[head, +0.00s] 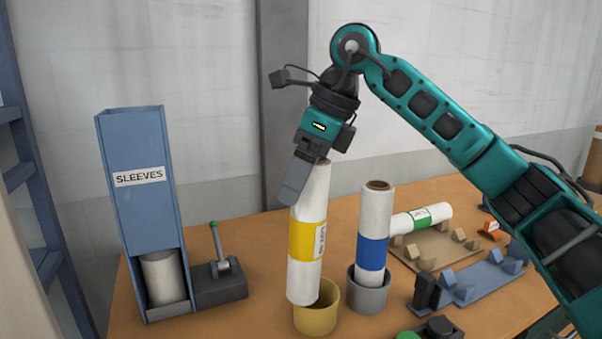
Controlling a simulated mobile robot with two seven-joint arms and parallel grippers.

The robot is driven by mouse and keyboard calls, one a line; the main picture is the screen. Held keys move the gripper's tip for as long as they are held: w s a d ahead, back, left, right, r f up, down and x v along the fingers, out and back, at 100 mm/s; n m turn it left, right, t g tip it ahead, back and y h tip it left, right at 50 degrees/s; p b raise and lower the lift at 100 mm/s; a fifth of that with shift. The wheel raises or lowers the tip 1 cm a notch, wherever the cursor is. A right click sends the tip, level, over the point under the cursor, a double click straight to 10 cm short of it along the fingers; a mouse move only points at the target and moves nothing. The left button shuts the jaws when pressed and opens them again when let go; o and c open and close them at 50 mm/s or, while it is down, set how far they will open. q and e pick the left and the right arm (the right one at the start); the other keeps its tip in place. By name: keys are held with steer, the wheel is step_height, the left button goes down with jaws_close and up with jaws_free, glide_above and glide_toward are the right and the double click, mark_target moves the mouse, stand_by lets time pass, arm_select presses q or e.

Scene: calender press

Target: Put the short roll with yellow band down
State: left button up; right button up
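The short roll with yellow band (309,234) is white and hangs slightly tilted from my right gripper (305,172), whose fingers are closed at its upper end. One finger lies across the roll's upper left side; the other is mostly hidden. The roll's lower end overlaps the left part of the rim of a yellow cup (317,320) on the table. Its bottom edge shows in front of the cup, so it does not look seated in it. My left gripper is not in view.
A roll with blue band (373,252) stands in a grey cup (370,298) close to the right. A green-banded roll (421,219) lies on a tan cradle (436,250). A blue cradle (478,284) lies in front. A blue SLEEVES dispenser (140,205) and a lever box (219,285) stand left.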

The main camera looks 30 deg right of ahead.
steer(key=shift+r+p, duration=0.3)
steer(key=shift+r, duration=0.2)
steer(key=p+v, duration=0.1)
steer(key=v, duration=1)
steer(key=shift+w+r+p, duration=0.1)
steer(key=shift+p, duration=0.3)
steer(key=shift+d+r, duration=0.15)
steer(key=shift+r, duration=0.3)
steer(key=shift+s+f, duration=0.1)
steer(key=shift+s, duration=0.15)
